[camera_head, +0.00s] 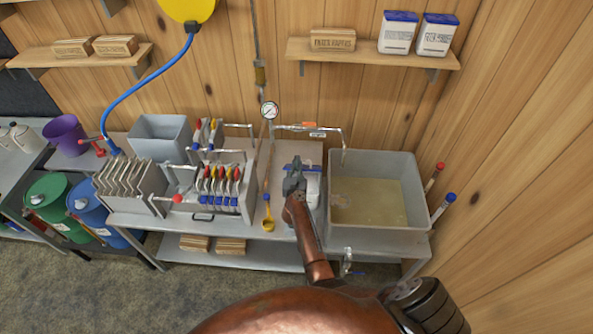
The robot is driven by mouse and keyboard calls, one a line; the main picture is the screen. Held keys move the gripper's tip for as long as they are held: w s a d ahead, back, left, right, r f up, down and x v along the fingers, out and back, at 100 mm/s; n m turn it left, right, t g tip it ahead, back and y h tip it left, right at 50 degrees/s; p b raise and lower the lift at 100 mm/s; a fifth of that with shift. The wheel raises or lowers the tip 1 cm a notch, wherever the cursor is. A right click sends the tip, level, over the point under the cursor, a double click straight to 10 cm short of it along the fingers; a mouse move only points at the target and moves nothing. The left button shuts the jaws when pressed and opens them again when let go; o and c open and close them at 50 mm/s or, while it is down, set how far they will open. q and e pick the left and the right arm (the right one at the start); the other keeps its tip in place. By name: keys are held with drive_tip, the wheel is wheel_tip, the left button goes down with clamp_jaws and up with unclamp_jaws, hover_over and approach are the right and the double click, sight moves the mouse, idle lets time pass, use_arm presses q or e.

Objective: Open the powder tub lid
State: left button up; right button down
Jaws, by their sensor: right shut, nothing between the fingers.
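A white tub (313,188) with a blue lid (312,168) stands on the metal bench, just left of the large grey basin. My right gripper (293,163) is shut and empty, in front of the left side of this tub. The gripper and its copper-coloured arm cover part of the tub and lid. I cannot tell whether the gripper touches the lid, or whether the lid is fully seated. Two similar white tubs with blue lids, a left one (397,35) and a right one (436,38), stand on the upper right shelf. My left gripper is not in view.
The grey basin (415,237) holds murky liquid, with a pipe and tap (335,131) above its left side. The wooden wall is close behind.

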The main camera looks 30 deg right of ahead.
drive_tip(key=shift+w+d+r, duration=0.35)
drive_tip(key=shift+w+r, duration=0.25)
drive_tip(key=shift+w, duration=0.1)
drive_tip(key=shift+w+d, duration=0.2)
drive_tip(key=shift+w, duration=0.05)
idle(0.5)
wheel_tip(320, 180, up, 10)
idle(0.8)
